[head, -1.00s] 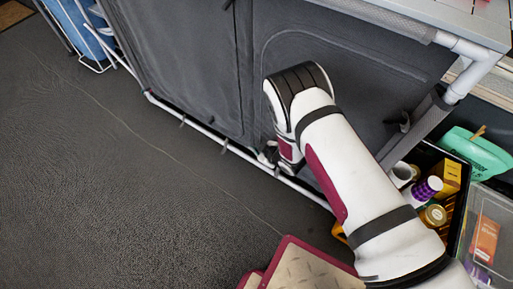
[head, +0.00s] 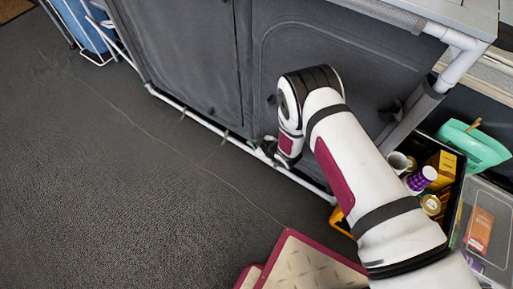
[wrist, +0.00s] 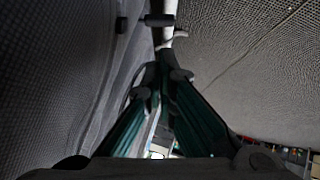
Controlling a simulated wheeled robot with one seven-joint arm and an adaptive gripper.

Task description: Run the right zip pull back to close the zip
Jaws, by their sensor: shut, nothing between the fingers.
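The grey fabric cabinet front (head: 190,50) has a curved seam on its right panel (head: 300,45), above and around my arm. My gripper (head: 267,150) is low at the panel's foot, by the white bottom rail, mostly hidden behind my wrist. In the wrist view my gripper (wrist: 166,72) has its dark fingertips together with nothing visible between them. Fabric lies close on their left. A small dark cylinder (wrist: 158,19) lies beyond the tips, beside the white rail; I cannot tell whether it is a zip pull or a rail clip. No zip pull is clearly visible.
The white bottom rail (head: 190,113) runs along the cabinet's foot. A black crate (head: 460,190) of packets and cups stands at the right, beside a clear box (head: 492,215). A maroon-edged mat (head: 300,265) lies at the front. The dark floor (head: 120,190) at left is clear.

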